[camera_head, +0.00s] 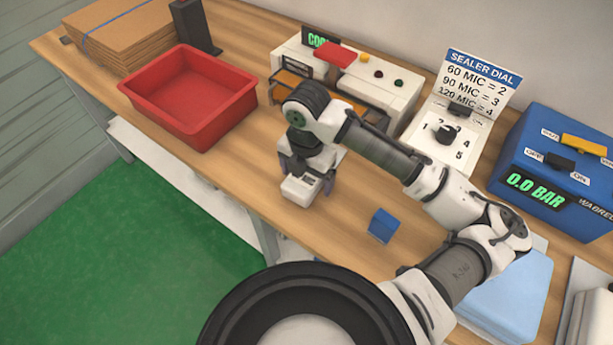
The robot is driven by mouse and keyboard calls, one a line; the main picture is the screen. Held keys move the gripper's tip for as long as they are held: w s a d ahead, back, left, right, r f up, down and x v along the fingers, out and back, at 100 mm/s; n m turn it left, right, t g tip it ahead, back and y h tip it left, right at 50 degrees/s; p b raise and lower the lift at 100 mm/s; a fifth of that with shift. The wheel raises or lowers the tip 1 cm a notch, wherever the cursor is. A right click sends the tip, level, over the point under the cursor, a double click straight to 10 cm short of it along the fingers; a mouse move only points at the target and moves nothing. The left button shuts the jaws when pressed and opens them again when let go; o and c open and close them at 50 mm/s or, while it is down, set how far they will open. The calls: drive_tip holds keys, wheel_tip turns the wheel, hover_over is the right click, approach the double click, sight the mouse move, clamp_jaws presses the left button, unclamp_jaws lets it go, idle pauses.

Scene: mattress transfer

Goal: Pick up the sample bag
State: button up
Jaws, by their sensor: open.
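No thing is clearly recognisable as a sample bag. A small blue block-like object (381,226) lies on the wooden table (240,185) near its front edge; I cannot tell whether it is the bag. A light-blue flat stack (512,295) lies at the lower right, partly hidden by my arm. My gripper (305,185) points down over the middle of the table, left of the small blue object and apart from it. It is open.
A red tray (183,117) stands left, empty. Cardboard sheets (118,30) and a dark upright object (194,28) are behind it. A white machine (388,92), a sealer dial panel (446,135) and a blue box reading 0.0 BAR (545,185) line the back.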

drive_tip(key=c, duration=1.1)
